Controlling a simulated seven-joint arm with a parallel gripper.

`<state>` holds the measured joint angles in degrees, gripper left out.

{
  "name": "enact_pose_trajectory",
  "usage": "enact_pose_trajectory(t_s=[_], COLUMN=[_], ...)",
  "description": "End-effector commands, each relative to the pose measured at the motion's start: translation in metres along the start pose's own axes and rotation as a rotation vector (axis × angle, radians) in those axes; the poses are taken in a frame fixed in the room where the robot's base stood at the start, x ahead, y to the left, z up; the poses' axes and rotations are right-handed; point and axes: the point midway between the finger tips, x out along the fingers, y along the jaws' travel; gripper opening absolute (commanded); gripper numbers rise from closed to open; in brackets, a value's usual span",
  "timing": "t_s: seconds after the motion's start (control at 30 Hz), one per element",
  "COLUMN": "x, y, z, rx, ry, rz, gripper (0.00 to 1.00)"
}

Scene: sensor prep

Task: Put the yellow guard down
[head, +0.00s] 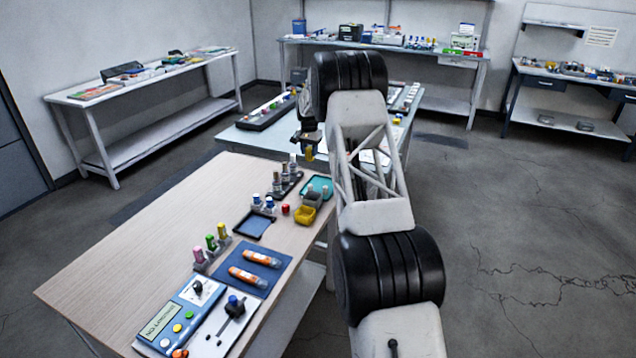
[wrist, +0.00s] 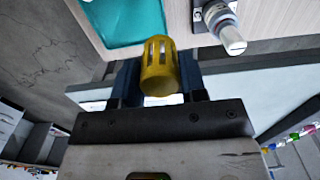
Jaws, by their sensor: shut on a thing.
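My gripper (head: 307,140) is shut on the yellow guard (wrist: 159,66), a slotted, rounded cage-like piece. In the wrist view the guard sits between the two dark fingers (wrist: 158,82). The guard also shows small in the head view (head: 309,155), under my gripper, near the far end of the wooden table (head: 150,235). In the wrist view it appears close to the table's edge. I cannot tell its exact height.
A teal tray (wrist: 125,18) and a silver, white-tipped piece (wrist: 228,34) lie near the guard in the wrist view. In the head view, a yellow bin (head: 304,214), dark blue tray (head: 254,225) and several capped bottles stand on the table. Its left half is clear.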

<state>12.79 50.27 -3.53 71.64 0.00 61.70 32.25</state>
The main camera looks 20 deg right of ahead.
Motion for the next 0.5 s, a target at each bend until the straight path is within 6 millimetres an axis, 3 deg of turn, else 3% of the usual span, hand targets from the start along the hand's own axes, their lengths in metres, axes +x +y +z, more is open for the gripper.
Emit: enact_pose_trajectory(t_s=[0.2, 0.5], x=[0.009, 0.011], y=[0.031, 0.035], z=[-0.018, -0.021], rx=[0.001, -0.001], ry=[0.001, 0.001], rz=[-0.001, -0.001], gripper=[0.26, 0.26])
